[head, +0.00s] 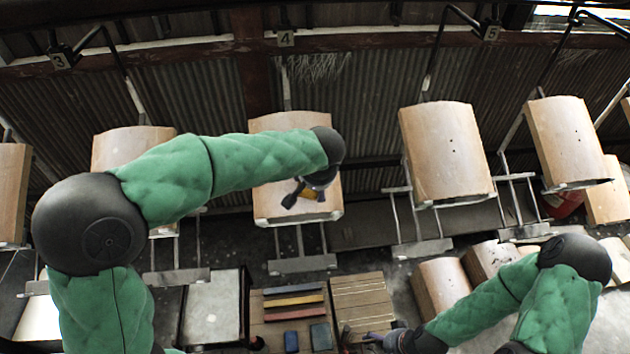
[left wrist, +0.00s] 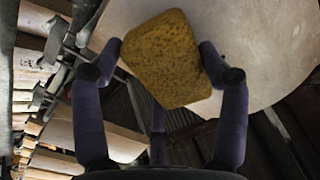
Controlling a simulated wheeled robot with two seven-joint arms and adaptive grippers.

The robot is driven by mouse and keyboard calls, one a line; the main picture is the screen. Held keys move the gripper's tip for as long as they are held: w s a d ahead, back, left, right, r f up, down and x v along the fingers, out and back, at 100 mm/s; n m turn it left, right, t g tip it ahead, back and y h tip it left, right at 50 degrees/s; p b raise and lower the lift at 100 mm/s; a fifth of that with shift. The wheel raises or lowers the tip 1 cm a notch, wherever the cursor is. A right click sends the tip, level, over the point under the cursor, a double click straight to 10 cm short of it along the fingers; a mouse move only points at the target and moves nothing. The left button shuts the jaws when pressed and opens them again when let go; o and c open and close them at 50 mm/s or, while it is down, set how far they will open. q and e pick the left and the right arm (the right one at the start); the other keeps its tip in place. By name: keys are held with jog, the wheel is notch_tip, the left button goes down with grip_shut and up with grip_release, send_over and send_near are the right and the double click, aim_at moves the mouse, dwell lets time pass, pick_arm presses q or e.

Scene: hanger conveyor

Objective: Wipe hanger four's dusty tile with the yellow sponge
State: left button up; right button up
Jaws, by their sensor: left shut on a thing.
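Hanger four carries the label 4 (head: 285,39) and holds a tan curved tile (head: 275,203), partly hidden behind my left forearm. My left gripper (head: 306,191) is in front of this tile's lower half. It is shut on the yellow sponge (left wrist: 167,60), whose broad face shows between the two fingers in the left wrist view. The pale tile face (left wrist: 268,45) fills the area behind the sponge there. I cannot tell whether sponge and tile touch, nor make out the dust clearly. My right gripper (head: 385,339) is low at the bottom centre; its fingers are too small to read.
Neighbouring hangers hold similar tiles, on the left (head: 130,148) and on the right (head: 447,150). Below stand a wooden crate or bench with coloured bars (head: 293,302), a slatted wooden top (head: 358,296) and a grey slab (head: 212,310). More tiles (head: 440,290) stand near my right arm.

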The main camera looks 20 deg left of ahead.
aim_at(317, 195)
pick_arm(q)
jog(key=shift+b+x, duration=0.6)
jog(key=shift+x, duration=0.2)
jog(key=shift+s, duration=0.1)
jog(key=shift+s+d+f+b, duration=0.3)
jog(key=shift+s+f+b, duration=0.1)
jog(key=shift+s+b, duration=0.3)
jog(key=shift+s+d+f+b, duration=0.2)
jog(key=shift+s+d+b, duration=0.05)
jog(key=shift+s+b, duration=0.2)
jog(key=shift+s+d+f+b, duration=0.25)
jog(key=shift+s+b, duration=0.2)
jog(key=shift+w+f+b, duration=0.1)
jog(key=shift+f+b, duration=0.05)
jog(key=shift+b, duration=0.15)
jog(key=shift+w+a+r, duration=0.15)
jog(key=shift+w+r, duration=0.05)
jog(key=shift+r, duration=0.05)
jog(key=shift+w+a+r+p, duration=0.2)
jog(key=shift+w+a+p, duration=0.05)
jog(key=shift+w, duration=0.2)
jog(key=shift+w+a+r+p, duration=0.2)
jog(key=shift+w+r, duration=0.05)
jog(key=shift+w, duration=0.25)
jog(key=shift+w+a+r+p, duration=0.2)
jog(key=shift+w+a+p, duration=0.05)
jog(key=shift+w, duration=0.2)
